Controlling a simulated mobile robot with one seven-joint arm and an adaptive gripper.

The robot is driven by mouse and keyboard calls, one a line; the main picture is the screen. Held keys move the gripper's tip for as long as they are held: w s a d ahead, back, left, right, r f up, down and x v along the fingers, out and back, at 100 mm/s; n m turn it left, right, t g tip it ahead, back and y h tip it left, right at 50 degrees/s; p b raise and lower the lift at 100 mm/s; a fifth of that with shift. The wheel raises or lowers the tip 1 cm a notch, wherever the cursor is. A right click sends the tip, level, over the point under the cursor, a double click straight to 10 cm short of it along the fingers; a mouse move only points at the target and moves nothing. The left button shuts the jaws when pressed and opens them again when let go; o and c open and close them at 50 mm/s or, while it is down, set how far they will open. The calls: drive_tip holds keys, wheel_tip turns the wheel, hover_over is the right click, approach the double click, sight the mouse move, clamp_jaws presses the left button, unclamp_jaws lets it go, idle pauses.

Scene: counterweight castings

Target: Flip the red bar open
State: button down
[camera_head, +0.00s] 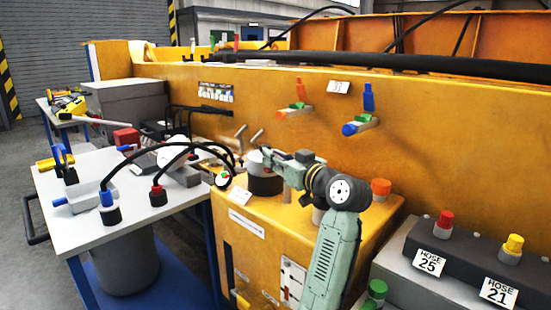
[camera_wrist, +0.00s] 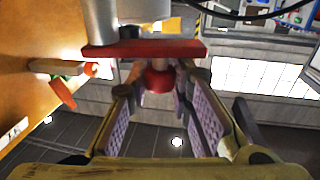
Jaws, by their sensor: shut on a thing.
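The red bar (camera_wrist: 110,50) lies crosswise beyond my fingertips in the wrist view, against a grey cylinder (camera_wrist: 103,20). A round red knob (camera_wrist: 159,82) shows just under it, between the padded fingers of my gripper (camera_wrist: 160,74). My gripper is shut on the red bar at this knob; the exact contact is partly hidden by the fingers. In the head view my gripper (camera_head: 268,158) reaches left over the yellow cabinet, by a dark cylinder with a pale top (camera_head: 264,184). I cannot make out the red bar clearly there.
Valves with an orange handle (camera_head: 301,90) and a blue handle (camera_head: 369,97) stick out of the yellow wall (camera_head: 440,150). A white table (camera_head: 85,220) with black hoses (camera_head: 190,146) stands at left. Labelled hose fittings on a dark block (camera_head: 470,246) stand at right.

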drive_tip(key=c, duration=1.4)
unclamp_jaws()
wheel_tip(320, 180, up, 10)
drive_tip(key=shift+f, duration=0.1)
